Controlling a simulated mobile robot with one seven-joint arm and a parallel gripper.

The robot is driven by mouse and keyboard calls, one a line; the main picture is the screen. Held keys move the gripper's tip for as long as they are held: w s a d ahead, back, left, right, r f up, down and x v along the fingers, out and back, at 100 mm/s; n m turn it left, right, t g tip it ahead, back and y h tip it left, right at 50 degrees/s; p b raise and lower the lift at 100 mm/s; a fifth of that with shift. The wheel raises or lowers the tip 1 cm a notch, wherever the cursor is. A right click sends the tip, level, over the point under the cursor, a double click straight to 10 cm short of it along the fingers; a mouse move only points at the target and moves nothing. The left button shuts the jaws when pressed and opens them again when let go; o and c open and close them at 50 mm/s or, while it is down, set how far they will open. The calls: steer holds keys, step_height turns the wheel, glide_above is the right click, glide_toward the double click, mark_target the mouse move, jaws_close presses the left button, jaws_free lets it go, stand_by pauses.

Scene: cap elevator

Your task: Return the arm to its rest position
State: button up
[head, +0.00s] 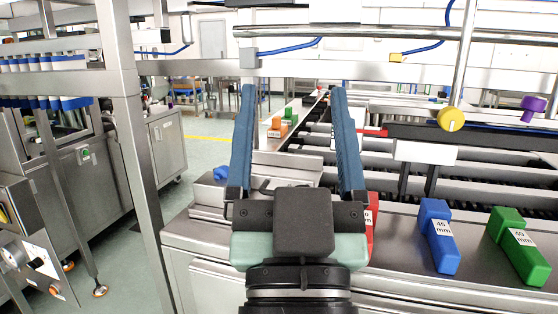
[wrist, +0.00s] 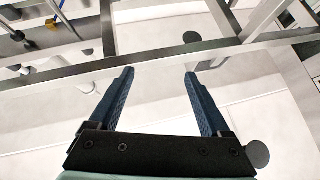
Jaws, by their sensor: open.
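My gripper (head: 294,92) is in the middle of the head view, its two long blue fingers spread wide and pointing forward and up. Nothing is between the fingers. The gripper also shows in the wrist view (wrist: 160,75), open and empty, with metal frame bars and a pale ceiling or wall beyond the fingertips. In the head view my gripper hides part of a red block (head: 371,222) on the metal counter.
A blue block (head: 437,236) marked 45 mm and a green block (head: 517,244) lie on the metal counter at right. An orange block (head: 277,127) is farther back. A metal post (head: 125,130) stands at left. Overhead rails (head: 400,35) cross above. Open floor shows at left.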

steer(key=s+r+p, duration=0.2)
steer(key=r+p, duration=0.8)
steer(key=r, duration=0.4)
steer(key=s+a+r+t+p, duration=0.1)
steer(key=s+r+p, duration=0.1)
steer(key=r+p, duration=0.9)
step_height(320, 180, up, 5)
steer(key=shift+s+a+f+n+t, duration=0.2)
steer(key=shift+s+n+t, duration=0.05)
steer(key=shift+n+t, duration=0.05)
steer(key=shift+d, duration=0.1)
